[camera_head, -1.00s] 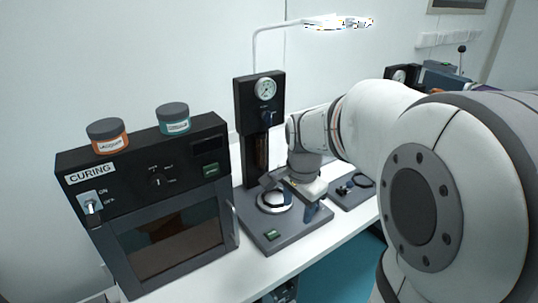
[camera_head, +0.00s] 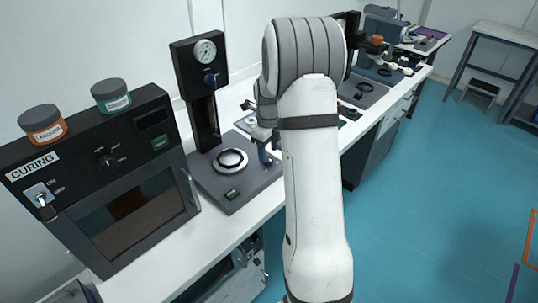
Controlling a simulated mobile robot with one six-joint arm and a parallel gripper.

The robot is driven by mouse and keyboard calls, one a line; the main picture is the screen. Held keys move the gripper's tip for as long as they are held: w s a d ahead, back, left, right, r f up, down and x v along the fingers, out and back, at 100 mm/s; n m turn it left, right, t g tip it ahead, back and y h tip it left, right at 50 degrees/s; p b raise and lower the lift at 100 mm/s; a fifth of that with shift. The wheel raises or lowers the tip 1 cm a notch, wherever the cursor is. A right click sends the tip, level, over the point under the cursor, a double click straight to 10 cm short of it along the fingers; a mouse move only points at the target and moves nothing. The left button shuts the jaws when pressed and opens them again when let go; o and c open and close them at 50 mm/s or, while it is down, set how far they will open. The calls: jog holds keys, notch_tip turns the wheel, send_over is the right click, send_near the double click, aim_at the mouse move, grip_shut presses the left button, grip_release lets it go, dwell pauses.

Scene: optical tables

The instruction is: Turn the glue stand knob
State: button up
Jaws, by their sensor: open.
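The glue stand (camera_head: 202,128) is a black upright column on a grey base, with a round white gauge (camera_head: 205,50) near its top. Its small dark blue knob (camera_head: 211,77) sticks out just below the gauge. My gripper (camera_head: 258,143) is open and empty, to the right of the column and lower than the knob, over the right part of the stand's base. It is apart from the knob. My arm covers part of the gripper, and the far finger is hard to make out.
A black curing box (camera_head: 115,185) stands to the left, with an orange-labelled jar (camera_head: 43,126) and a teal-labelled jar (camera_head: 111,97) on top. A round silver plate (camera_head: 231,161) lies on the stand's base. More equipment stands farther along the bench; the blue floor (camera_head: 440,200) at right is open.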

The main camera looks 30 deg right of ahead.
aim_at(268, 158)
jog(key=shift+f, duration=1.6)
jog(key=shift+c, duration=0.2)
jog(key=shift+r, duration=0.1)
jog(key=c, duration=0.9)
